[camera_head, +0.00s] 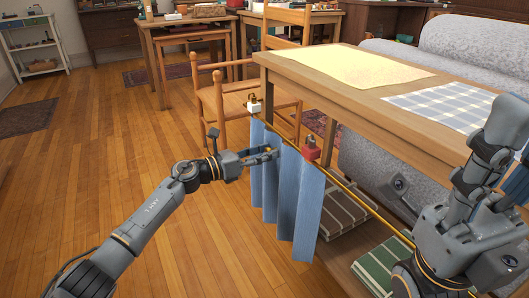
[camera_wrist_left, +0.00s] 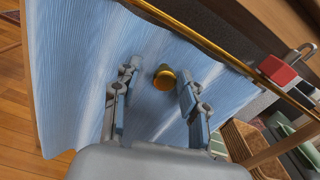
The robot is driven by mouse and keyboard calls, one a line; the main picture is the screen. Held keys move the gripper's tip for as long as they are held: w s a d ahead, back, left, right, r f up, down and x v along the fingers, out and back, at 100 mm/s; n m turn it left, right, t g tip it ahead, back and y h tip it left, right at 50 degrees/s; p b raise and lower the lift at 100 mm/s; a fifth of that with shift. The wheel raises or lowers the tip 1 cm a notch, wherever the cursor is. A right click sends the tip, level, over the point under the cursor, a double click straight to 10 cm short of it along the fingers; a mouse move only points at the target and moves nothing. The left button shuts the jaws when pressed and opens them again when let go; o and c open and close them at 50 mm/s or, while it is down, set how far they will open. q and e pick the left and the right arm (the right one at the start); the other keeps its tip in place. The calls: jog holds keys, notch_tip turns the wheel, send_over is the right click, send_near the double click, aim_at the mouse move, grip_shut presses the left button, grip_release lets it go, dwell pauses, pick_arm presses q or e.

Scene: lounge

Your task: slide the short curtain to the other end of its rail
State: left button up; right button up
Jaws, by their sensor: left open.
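The short blue curtain (camera_head: 305,205) hangs in folds from a brass rail (camera_head: 364,199) along the wooden table's side. It is bunched at the rail's far left end. My left gripper (camera_head: 274,154) is at the curtain's face, in its upper part. In the left wrist view a round brass knob (camera_wrist_left: 164,77) on the curtain (camera_wrist_left: 80,70) lies between the two spread fingers of my left gripper (camera_wrist_left: 160,84). I cannot tell whether the fingers touch the cloth. My right arm is folded at the right; its fingers do not show.
A white padlock-like block (camera_head: 254,106) is at the rail's far end. A red one (camera_head: 311,149) is at the curtain's near edge. The wooden table (camera_head: 375,110) bears a yellow cloth and a checked cloth. A chair stands behind. Striped cushions lie below; open floor is left.

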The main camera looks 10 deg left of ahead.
pick_arm(q)
jog(key=v, duration=1.2)
